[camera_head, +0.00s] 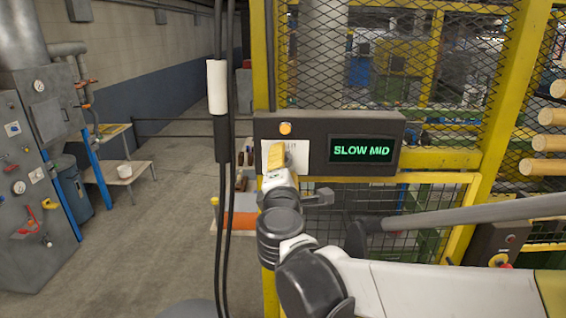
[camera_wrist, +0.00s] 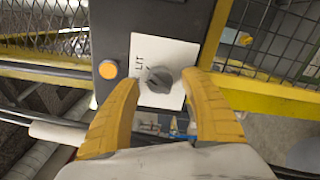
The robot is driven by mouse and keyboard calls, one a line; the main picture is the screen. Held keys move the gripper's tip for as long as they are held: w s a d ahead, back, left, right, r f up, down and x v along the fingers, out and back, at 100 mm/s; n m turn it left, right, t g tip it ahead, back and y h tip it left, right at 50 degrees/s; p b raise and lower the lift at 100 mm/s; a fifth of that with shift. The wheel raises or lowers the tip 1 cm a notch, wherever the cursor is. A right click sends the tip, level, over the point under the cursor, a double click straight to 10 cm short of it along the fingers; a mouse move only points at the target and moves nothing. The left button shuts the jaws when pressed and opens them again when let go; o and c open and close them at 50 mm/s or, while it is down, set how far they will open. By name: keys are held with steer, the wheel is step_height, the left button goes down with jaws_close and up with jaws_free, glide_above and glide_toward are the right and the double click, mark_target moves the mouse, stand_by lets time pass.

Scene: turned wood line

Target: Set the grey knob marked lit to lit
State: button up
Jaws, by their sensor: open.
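The grey knob (camera_wrist: 157,79) sits on a white plate (camera_wrist: 172,52) marked LIT, on a dark control box (camera_head: 365,125). The plate also shows in the head view (camera_head: 300,153), but the knob there is hidden behind my gripper. My gripper (camera_wrist: 160,82) has its yellow fingers open, one on each side of the knob in the wrist view, with gaps between fingertips and knob; I cannot tell the depth. In the head view my gripper (camera_head: 276,157) is in front of the plate. The knob's setting is unclear.
An orange round button or lamp (camera_head: 285,128) is beside the plate. A display (camera_head: 361,149) on the box reads SLOW MID. Yellow posts and mesh fencing surround the box. Black cables with a white sleeve (camera_head: 217,87) hang to its left. Open floor (camera_head: 150,230) lies further left.

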steer(key=s, duration=1.1)
steer(key=shift+a, duration=0.2)
steer(key=shift+s, duration=0.1)
